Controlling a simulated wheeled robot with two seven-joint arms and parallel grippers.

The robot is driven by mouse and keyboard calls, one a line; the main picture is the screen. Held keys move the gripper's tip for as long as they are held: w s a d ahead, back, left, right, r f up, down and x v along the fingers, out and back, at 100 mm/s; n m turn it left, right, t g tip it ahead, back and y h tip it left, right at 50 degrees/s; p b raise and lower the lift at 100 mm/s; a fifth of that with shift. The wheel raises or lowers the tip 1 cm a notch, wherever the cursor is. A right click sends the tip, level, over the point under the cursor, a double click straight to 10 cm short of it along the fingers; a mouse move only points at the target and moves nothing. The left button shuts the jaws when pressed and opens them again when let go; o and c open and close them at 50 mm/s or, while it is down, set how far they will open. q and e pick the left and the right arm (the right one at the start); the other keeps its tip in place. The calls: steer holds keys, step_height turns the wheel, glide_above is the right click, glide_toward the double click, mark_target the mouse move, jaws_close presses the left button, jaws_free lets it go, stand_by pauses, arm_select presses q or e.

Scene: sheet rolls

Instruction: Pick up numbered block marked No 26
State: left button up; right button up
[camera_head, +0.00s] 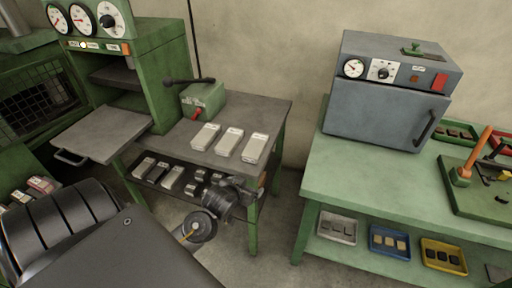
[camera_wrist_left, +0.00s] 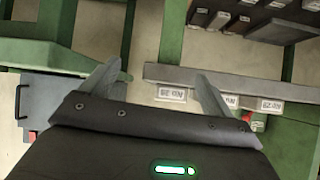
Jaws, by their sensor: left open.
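Three pale grey blocks, the left one (camera_head: 205,136), the middle one (camera_head: 229,142) and the right one (camera_head: 255,148), lie in a row on the grey-topped table (camera_head: 265,112). Their markings are too small to read, so I cannot tell which is No 26. Several smaller blocks (camera_head: 172,178) lie on the shelf below. My left gripper (camera_head: 258,186) is in front of the table's right front edge, apart from the blocks. In the left wrist view my left gripper (camera_wrist_left: 158,68) is open and empty. My right gripper is out of view.
A green press with gauges (camera_head: 165,60) and a small green box with a black lever (camera_head: 203,98) stand at the left. A green table (camera_head: 330,165) with a grey oven (camera_head: 388,100) stands at right, coloured trays (camera_head: 388,242) below. Floor separates the tables.

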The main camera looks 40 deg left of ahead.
arm_select(q)
steer(key=w+a+r, duration=0.1)
steer(key=r, duration=0.1)
steer(key=w+a+r+n+t, duration=0.1)
steer(key=w+a+r, duration=0.1)
steer(key=w+a+r+t+y, duration=0.1)
steer(key=r, duration=0.1)
steer(key=shift+w+a+r+n, duration=0.2)
steer(key=shift+w+r+n, duration=0.1)
steer(key=shift+w+r, duration=0.05)
steer(key=shift+w+a+r, duration=0.25)
steer(key=shift+a, duration=0.05)
glide_toward(256, 144)
steer(key=w+f, duration=0.2)
steer(key=shift+w+a+f, duration=0.1)
steer(key=shift+w+a, duration=0.15)
steer(key=shift+a, duration=0.15)
steer(key=shift+w, duration=0.15)
steer(key=x, duration=0.2)
steer(key=p+x, duration=0.1)
steer(key=shift+w+a, duration=0.15)
steer(key=shift+w, duration=0.25)
steer(key=shift+w+a+f, duration=0.1)
steer(key=shift+w+a, duration=0.05)
steer(key=shift+w, duration=0.3)
steer(key=c, duration=1.3)
steer(key=shift+c, duration=0.2)
